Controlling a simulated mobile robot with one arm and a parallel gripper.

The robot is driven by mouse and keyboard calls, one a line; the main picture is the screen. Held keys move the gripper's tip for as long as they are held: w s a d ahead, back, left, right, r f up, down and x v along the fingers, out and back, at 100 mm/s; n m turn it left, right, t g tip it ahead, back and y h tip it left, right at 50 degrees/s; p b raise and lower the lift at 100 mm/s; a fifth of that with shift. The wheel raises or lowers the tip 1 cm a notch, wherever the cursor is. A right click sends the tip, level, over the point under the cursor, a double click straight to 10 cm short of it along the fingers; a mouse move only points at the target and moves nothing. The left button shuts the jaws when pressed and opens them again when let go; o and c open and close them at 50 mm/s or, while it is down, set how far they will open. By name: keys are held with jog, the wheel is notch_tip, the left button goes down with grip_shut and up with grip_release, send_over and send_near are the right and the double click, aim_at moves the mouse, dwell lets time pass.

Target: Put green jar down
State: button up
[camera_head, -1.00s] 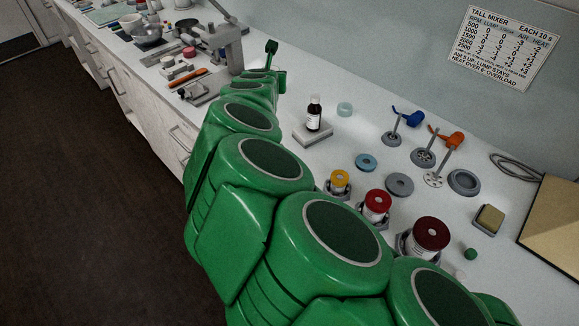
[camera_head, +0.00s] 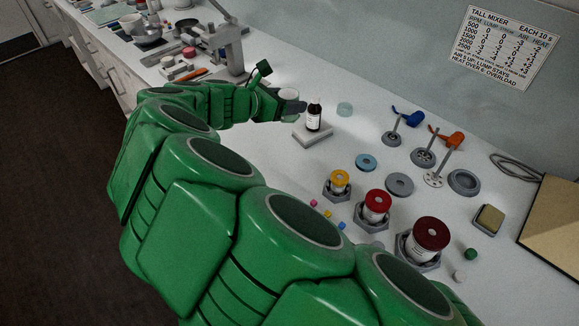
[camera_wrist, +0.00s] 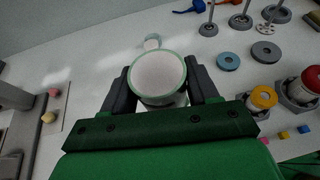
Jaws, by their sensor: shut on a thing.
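My gripper (camera_wrist: 159,78) is shut on the green jar (camera_wrist: 158,98), an open jar with a pale green rim and a whitish inside. In the wrist view the dark fingers stand on both sides of it.
A grey press (camera_head: 226,50) stands left. Small coloured cubes (camera_head: 327,213) lie in front.

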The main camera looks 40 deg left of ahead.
jog(key=s+d+m+h, duration=0.2)
jog(key=s+d+h, duration=0.1)
jog(key=d, duration=0.1)
jog(key=shift+s+a+f, duration=0.1)
jog(key=shift+f, duration=3.4)
jog(key=shift+a+f, duration=0.1)
jog(key=shift+f, duration=3.35)
jog(key=shift+f, duration=0.1)
jog(key=o, duration=1)
jog(key=shift+g, duration=0.3)
jog(key=v, duration=1.2)
jog(key=shift+d, duration=0.2)
